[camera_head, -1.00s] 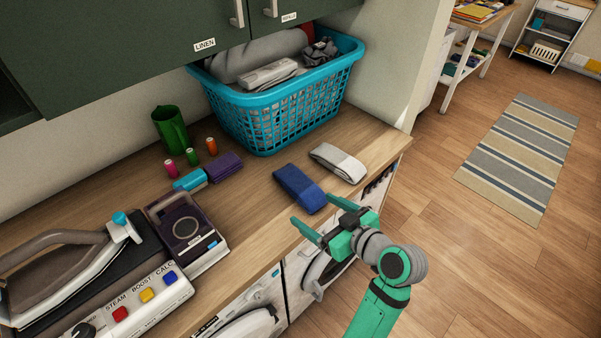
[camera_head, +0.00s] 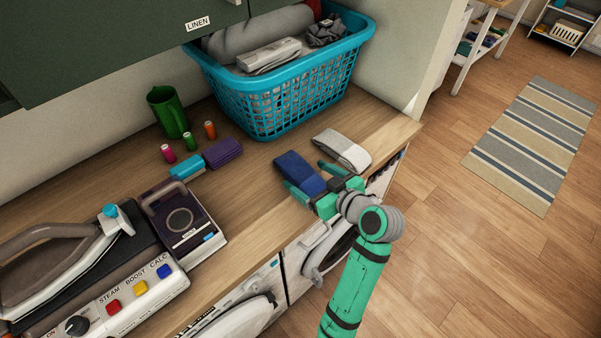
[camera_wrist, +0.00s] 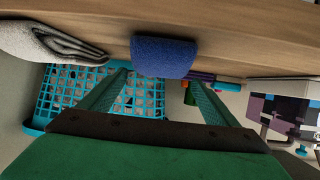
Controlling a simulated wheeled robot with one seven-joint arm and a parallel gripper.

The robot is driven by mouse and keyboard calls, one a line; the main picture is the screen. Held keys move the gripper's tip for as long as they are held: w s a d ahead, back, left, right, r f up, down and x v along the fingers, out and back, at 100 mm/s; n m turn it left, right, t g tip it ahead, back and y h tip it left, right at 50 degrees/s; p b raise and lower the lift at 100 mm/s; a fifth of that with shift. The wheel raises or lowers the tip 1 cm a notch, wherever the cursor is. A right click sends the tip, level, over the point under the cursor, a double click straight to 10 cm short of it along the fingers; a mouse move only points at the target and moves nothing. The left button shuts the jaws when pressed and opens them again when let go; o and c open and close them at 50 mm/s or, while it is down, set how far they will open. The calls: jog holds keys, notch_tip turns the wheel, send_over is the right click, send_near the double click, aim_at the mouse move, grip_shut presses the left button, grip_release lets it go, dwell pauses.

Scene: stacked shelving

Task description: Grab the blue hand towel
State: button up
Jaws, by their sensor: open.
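The blue hand towel (camera_head: 299,172) lies folded on the wooden counter, near its front edge. In the wrist view the blue hand towel (camera_wrist: 163,57) is ahead of the fingertips, roughly centred between them. My gripper (camera_head: 306,179) is open and empty at the towel's front side. In the head view one finger overlaps the towel's near left part and the other reaches toward the gap beside the grey towel. The wrist view shows both fingers of my gripper (camera_wrist: 158,80) spread apart. I cannot tell whether they touch the towel.
A folded grey-white towel (camera_head: 342,150) lies close to the right. A teal laundry basket (camera_head: 278,105) stands behind. Purple cloth (camera_head: 222,152), small bottles, a green jug (camera_head: 168,112) and an iron station (camera_head: 120,295) stand left. Washing machines (camera_head: 318,250) sit below the counter edge.

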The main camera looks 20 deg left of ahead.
aim_at(306, 174)
jog(key=x, duration=0.5)
jog(key=shift+w+d+f, duration=0.15)
jog(key=shift+d+f, duration=0.05)
jog(key=shift+d, duration=0.05)
jog(key=c, duration=1.2)
